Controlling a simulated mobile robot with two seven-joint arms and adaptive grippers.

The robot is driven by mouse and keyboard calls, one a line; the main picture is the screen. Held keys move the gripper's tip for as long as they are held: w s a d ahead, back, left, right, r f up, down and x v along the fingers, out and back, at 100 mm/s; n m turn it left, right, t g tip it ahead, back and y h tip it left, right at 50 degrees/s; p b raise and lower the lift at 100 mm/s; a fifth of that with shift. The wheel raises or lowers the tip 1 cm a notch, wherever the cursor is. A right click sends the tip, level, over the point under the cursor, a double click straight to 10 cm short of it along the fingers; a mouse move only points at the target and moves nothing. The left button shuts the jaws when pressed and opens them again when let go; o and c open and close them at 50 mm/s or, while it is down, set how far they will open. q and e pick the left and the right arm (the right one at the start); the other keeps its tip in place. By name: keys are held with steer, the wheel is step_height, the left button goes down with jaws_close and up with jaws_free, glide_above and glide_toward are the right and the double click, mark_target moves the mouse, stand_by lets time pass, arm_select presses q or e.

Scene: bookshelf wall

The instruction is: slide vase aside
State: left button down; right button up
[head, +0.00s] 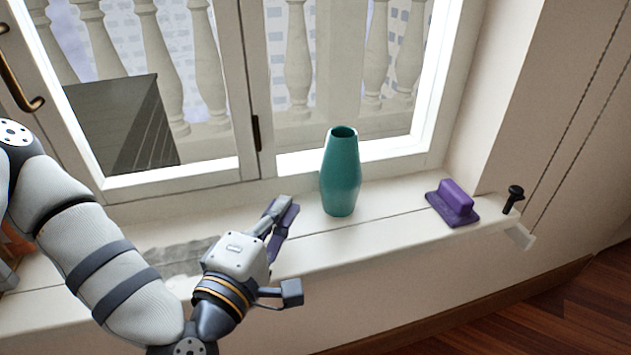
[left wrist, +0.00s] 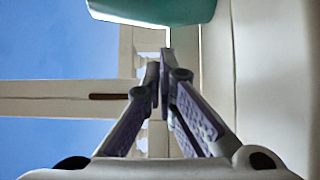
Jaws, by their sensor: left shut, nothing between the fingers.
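The teal vase (head: 341,175) stands upright on the white window sill, right of the window's middle post. Its lower part fills the top of the left wrist view (left wrist: 150,8). My left gripper (head: 292,208) is to the left of the vase in the head view, with a gap between them. In the left wrist view its two fingers (left wrist: 164,75) come together at the tips with nothing between them. My right gripper is in neither view.
A purple block with a flat base (head: 452,203) sits on the sill to the right of the vase. A black knob-like piece (head: 513,198) stands near the sill's right end. The sill between vase and purple block is clear. The window (head: 258,130) rises behind.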

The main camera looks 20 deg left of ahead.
mark_target(340, 174)
arm_select(q)
steer(key=shift+w+r, duration=0.15)
steer(key=shift+w, duration=0.2)
steer(key=w+b, duration=0.1)
steer(key=w, duration=0.7)
steer(key=shift+d, duration=0.2)
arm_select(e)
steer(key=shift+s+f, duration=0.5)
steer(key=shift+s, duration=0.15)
